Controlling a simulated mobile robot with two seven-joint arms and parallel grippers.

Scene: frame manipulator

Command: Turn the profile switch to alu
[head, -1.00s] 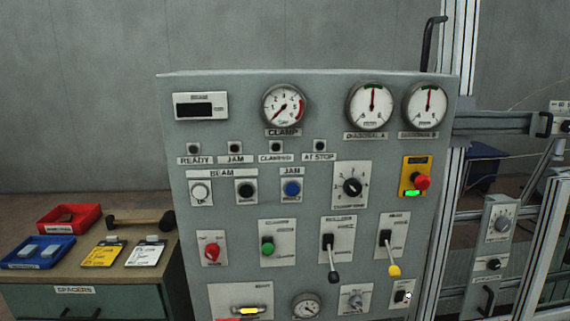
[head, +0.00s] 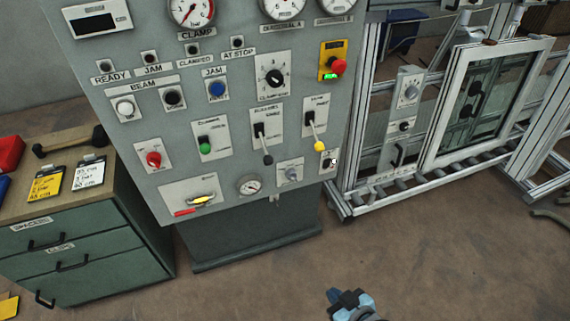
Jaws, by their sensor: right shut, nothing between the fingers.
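The grey control panel (head: 225,120) fills the upper left of the head view. No label reading profile or alu is legible, so I cannot tell which control is the profile switch. Candidates in the bottom row are a small grey rotary knob (head: 291,174) and a small black switch (head: 329,161) at the right corner. A larger black rotary knob (head: 273,78) sits higher up. My right gripper (head: 347,297) is at the bottom edge, shut and empty, well below and apart from the panel. My left gripper is not in view.
A green drawer cabinet (head: 90,240) stands at the left with cards and a mallet on top. Two levers (head: 315,130) stick out of the panel. A metal frame with rollers (head: 400,190) holds a window frame (head: 485,100) at the right.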

